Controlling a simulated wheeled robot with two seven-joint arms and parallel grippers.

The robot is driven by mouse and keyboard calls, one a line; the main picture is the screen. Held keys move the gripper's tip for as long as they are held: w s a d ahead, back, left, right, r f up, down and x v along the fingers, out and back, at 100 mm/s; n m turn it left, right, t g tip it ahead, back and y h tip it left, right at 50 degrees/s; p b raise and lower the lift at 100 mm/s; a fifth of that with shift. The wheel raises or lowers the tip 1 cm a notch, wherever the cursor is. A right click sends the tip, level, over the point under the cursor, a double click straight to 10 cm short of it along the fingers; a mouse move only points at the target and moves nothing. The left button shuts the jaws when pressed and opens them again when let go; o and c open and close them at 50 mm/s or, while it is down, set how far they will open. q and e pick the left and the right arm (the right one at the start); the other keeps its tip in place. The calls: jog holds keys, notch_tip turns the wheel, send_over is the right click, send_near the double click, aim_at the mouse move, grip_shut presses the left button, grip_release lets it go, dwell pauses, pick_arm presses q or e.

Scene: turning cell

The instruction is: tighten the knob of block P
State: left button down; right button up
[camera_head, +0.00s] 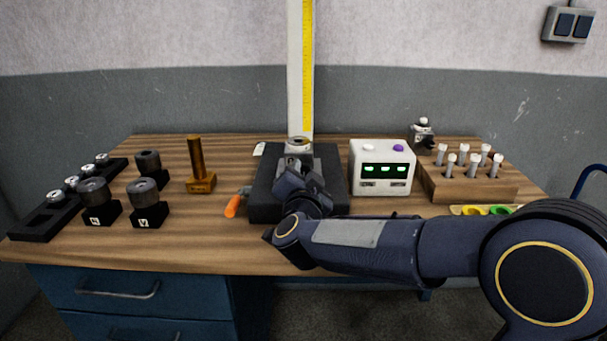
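Three black blocks with dark round knobs stand at the left of the bench. The front left block (98,213) and front right block (149,213) carry white labels too small to read surely; the rear block (149,163) shows no readable label. I cannot tell which one is block P. My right gripper (296,172) is over the black base plate (263,197), in front of a round metal part (298,143) at the foot of the scale column. The hand hides its own fingertips and whatever they may touch. My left gripper is out of view.
A tall yellow scale (307,65) rises behind the plate. An orange handle (232,207) lies left of it. A white box with green displays (380,167) and a wooden rack of pegs (470,187) stand right. A brass post (197,170) and black strip (42,222) stand left.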

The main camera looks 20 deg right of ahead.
jog(key=o, duration=0.4)
jog(key=shift+f, duration=0.1)
jog(key=shift+f, duration=0.1)
